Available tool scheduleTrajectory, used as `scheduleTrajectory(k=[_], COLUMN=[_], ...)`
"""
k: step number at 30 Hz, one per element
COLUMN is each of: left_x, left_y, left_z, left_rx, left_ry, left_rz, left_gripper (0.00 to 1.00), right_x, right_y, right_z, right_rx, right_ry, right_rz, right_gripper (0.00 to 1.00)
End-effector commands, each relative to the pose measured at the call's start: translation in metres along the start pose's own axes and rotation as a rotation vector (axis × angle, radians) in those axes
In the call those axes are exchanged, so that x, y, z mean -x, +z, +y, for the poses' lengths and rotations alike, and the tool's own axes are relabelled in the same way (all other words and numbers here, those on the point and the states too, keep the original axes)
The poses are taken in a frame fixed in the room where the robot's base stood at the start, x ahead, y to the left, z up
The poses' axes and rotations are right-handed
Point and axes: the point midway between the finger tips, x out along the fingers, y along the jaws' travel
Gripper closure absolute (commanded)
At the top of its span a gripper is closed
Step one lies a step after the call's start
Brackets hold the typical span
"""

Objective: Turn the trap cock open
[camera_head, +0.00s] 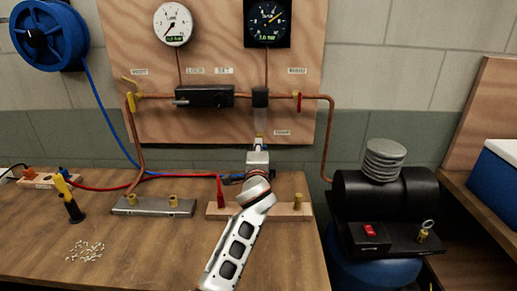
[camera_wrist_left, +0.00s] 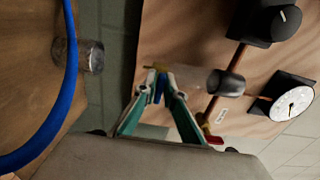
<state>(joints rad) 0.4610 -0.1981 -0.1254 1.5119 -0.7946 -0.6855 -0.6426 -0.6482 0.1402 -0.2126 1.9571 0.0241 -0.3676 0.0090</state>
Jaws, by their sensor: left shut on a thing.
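The trap hangs from the copper pipe on the wooden board, with a black head (camera_head: 260,97) and a clear bowl (camera_head: 260,117) below it. A small yellow trap cock (camera_head: 260,135) sits at the bowl's lower end. My left gripper (camera_head: 258,146) reaches up from below and is shut at the cock. In the left wrist view the left gripper's fingers (camera_wrist_left: 163,82) close around a small piece with yellow and blue parts, beside the clear bowl (camera_wrist_left: 190,77). The fingers partly hide the cock, so its exact angle cannot be told. My right gripper is not in view.
Two gauges (camera_head: 173,24) (camera_head: 267,22) and a black regulator (camera_head: 204,97) are on the board. Yellow (camera_head: 130,102) and red (camera_head: 299,101) valve levers sit on the pipe. A black compressor (camera_head: 387,195) stands right. A blue hose (camera_head: 105,118) hangs left.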

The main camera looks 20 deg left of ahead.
Motion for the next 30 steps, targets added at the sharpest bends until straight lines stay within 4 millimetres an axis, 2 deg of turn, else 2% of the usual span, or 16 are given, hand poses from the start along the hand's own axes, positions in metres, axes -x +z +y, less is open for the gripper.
scheduleTrajectory(k=[14, 15, 16, 26, 30], left_x=[0.0, 0.0, 0.0, 0.0, 0.0], left_y=[0.0, 0.0, 0.0, 0.0, 0.0], left_z=[0.002, 0.002, 0.001, -0.001, -0.012], left_rx=[0.011, 0.011, 0.011, 0.011, 0.013], left_ry=[0.002, 0.002, 0.002, 0.0, -0.003], left_rz=[0.0, 0.0, 0.0, 0.0, 0.0], left_gripper=[1.0, 0.8, 0.76, 0.76, 0.76], right_x=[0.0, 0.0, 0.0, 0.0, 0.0], right_y=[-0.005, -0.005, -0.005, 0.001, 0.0], right_z=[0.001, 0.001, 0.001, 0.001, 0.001], right_rx=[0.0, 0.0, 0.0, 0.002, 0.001], right_ry=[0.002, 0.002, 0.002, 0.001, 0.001], right_rz=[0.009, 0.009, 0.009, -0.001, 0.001], right_gripper=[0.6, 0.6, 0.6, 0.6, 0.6])
